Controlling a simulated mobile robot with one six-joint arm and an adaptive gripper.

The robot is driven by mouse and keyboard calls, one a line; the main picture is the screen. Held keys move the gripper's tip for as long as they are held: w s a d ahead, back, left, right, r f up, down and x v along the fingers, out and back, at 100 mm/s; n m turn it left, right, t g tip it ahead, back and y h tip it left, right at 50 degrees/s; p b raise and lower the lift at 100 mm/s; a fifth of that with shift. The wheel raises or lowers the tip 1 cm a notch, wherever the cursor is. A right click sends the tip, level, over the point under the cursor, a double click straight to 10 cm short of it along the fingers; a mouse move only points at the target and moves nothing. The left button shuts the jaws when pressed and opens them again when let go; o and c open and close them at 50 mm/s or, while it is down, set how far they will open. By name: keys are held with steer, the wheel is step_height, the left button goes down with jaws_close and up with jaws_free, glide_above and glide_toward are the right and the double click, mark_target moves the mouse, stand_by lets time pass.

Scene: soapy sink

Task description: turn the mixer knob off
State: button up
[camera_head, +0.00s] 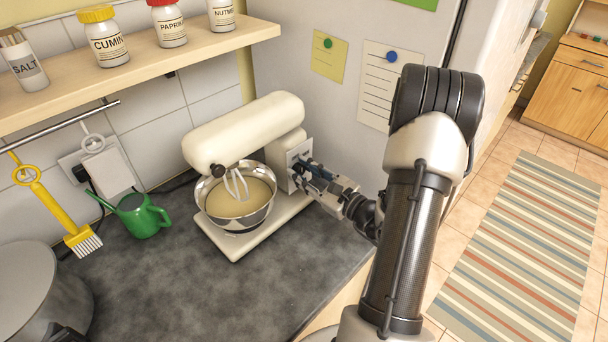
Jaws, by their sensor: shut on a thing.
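A cream stand mixer (246,128) stands on the dark grey counter. Its whisk (238,183) hangs in a steel bowl (237,222) of pale yellow batter. A square grey-white plate (297,153) is on the mixer's right side. My gripper (308,172) reaches in from the right to this plate. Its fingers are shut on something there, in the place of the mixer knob. The knob itself is hidden by the fingers, so its angle cannot be told.
A green watering can (142,215) and a yellow brush (75,225) are left of the mixer. A large grey pot (35,290) stands at the lower left. A shelf (140,65) with spice jars runs above. The fridge (345,85) is close behind my gripper. The front counter is clear.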

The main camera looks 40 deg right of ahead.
stand_by(0.4)
steer(key=o, duration=1)
steer(key=shift+o, duration=0.2)
steer(key=shift+s, duration=0.15)
steer(key=s+d, duration=0.1)
steer(key=s, duration=1)
steer(key=shift+s, duration=0.4)
